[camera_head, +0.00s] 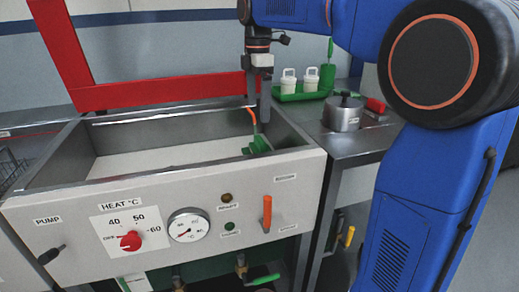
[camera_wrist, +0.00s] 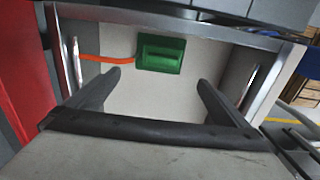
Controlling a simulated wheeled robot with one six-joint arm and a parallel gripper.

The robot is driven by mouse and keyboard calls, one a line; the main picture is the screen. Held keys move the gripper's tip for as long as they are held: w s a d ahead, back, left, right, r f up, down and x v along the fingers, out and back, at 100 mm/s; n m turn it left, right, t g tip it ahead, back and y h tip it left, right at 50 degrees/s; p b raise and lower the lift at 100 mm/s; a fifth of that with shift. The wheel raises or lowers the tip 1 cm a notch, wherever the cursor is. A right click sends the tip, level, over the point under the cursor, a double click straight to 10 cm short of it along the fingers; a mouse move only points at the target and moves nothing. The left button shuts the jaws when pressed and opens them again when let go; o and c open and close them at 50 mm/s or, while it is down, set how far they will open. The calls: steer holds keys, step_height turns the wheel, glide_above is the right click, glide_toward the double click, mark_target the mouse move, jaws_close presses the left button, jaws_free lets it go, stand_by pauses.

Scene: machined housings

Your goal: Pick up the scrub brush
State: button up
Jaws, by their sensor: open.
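The scrub brush (camera_head: 258,145), a green block with a thin orange handle, is in the right end of the metal basin (camera_head: 150,182). In the wrist view the brush (camera_wrist: 161,54) lies beyond my fingertips, its orange handle pointing left. My gripper (camera_head: 258,100) is above the right part of the basin, pointing down. In the wrist view my gripper (camera_wrist: 160,80) has its fingers spread wide with nothing between them.
A red frame (camera_head: 165,92) stands upright behind the basin. To the right, a side bench holds a green tray (camera_head: 300,96) with two white containers, a metal cylinder (camera_head: 342,114) and a red-handled item (camera_head: 376,106). The front panel has a red dial (camera_head: 130,241) and a gauge (camera_head: 188,225).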

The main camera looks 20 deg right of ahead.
mark_target(260, 139)
step_height(260, 139, down, 8)
steer(key=shift+f, duration=0.25)
steer(key=shift+s+d+f, duration=0.1)
steer(key=shift+d+f, duration=0.05)
steer(key=shift+f, duration=1.2)
steer(key=shift+s+d+f, duration=0.1)
steer(key=shift+d+f, duration=0.05)
steer(key=shift+f, duration=1.15)
steer(key=c, duration=1.2)
